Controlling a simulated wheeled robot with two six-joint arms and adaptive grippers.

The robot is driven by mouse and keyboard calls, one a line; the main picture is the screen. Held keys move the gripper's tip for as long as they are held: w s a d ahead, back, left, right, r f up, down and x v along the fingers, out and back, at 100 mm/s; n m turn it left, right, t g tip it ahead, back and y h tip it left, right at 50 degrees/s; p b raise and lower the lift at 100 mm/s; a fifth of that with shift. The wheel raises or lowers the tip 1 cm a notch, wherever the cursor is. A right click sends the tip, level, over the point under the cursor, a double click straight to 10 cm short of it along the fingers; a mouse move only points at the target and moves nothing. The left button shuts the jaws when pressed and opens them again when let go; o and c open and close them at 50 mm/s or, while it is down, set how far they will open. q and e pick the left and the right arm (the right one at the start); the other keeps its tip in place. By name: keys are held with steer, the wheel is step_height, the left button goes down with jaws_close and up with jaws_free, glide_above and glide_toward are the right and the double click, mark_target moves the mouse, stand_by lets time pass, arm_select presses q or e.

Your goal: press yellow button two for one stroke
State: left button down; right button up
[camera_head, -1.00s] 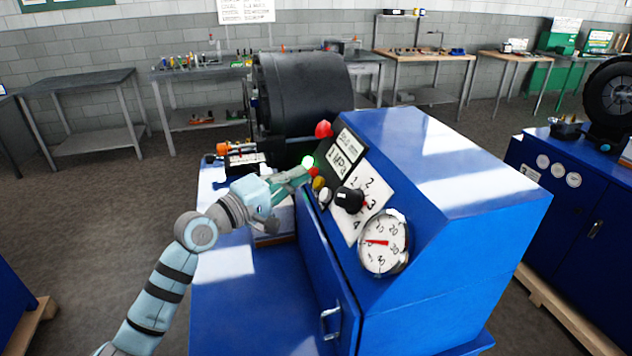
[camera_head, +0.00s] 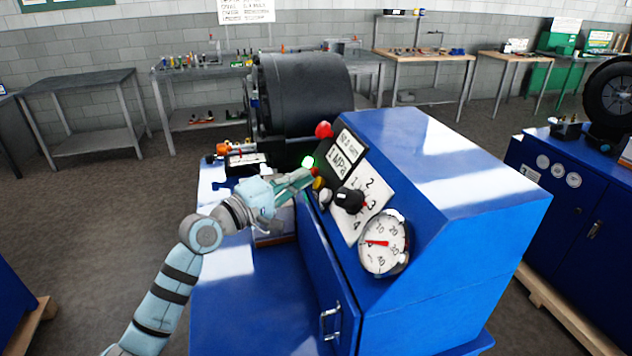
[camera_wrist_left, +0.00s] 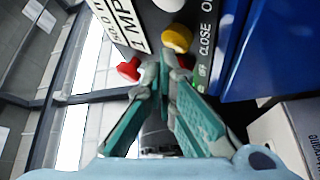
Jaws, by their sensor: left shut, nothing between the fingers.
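The blue crimper (camera_head: 455,215) has a sloped control panel. The yellow button also shows in the left wrist view (camera_wrist_left: 177,38), beside the word CLOSE. My right gripper is not in view.
A red mushroom button (camera_head: 323,130), a black selector knob (camera_head: 349,200), a white button (camera_head: 325,198) and a round gauge (camera_head: 384,243) are on the same panel. The black crimping head (camera_head: 305,92) stands behind. A second blue machine (camera_head: 560,190) is at the right.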

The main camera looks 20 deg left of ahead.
arm_select(q)
steer(key=shift+w+d+f, duration=0.25)
steer(key=shift+d+f, duration=0.05)
steer(key=shift+d, duration=0.05)
stand_by(0.9)
steer(key=shift+s+a+r+p, duration=0.4)
steer(key=shift+s+a+r, duration=0.1)
steer(key=shift+a, duration=0.1)
stand_by(0.3)
steer(key=s+a+r, duration=0.1)
steer(key=s+a+r+p, duration=0.1)
steer(key=a, duration=0.1)
steer(key=shift+s+a+r, duration=0.15)
steer(key=shift+s+r, duration=0.05)
steer(key=shift+r, duration=0.2)
stand_by(0.8)
